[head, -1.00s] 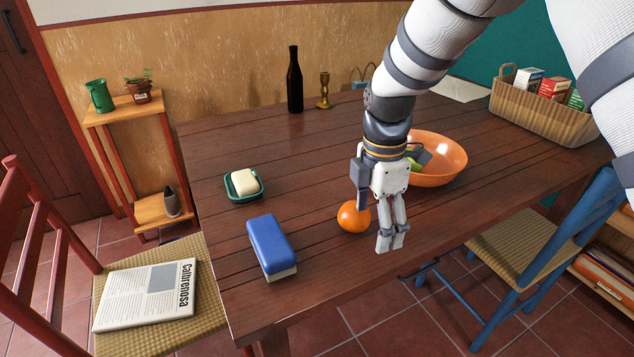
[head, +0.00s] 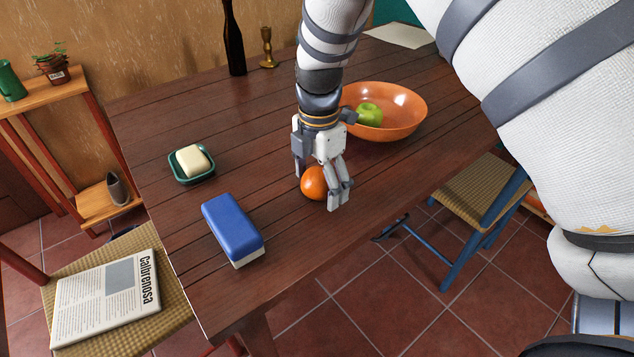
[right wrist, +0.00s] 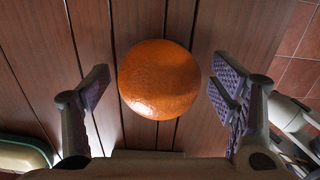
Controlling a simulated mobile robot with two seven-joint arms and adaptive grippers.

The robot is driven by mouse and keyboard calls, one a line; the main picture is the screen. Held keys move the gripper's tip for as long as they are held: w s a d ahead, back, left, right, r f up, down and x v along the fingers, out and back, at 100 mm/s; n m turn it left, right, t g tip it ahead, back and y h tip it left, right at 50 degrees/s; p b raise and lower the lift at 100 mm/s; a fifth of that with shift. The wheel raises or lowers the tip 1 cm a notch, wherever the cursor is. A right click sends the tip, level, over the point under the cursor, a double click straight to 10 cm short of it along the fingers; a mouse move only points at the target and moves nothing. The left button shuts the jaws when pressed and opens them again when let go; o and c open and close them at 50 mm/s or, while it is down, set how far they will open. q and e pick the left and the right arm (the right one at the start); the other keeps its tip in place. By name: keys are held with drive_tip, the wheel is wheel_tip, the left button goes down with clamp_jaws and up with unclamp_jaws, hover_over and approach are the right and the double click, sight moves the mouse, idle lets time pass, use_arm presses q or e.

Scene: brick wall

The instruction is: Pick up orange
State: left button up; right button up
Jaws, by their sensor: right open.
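The orange (head: 314,184) rests on the wooden table near its front edge. My right gripper (head: 322,190) is down at the orange, with its fingers beside it and partly in front of it. In the right wrist view the orange (right wrist: 159,80) lies between the spread fingers of my right gripper (right wrist: 162,92), with a gap on each side. The gripper is open and does not hold it. My left gripper is not in view.
An orange bowl (head: 405,112) with a green apple (head: 368,115) stands behind the gripper. A dark bottle (head: 233,45) and a candlestick (head: 267,50) stand at the back.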

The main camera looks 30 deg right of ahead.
drive_tip(key=shift+r, duration=0.15)
drive_tip(key=shift+c, duration=0.6)
drive_tip(key=c, duration=1.3)
drive_tip(key=shift+o, duration=0.2)
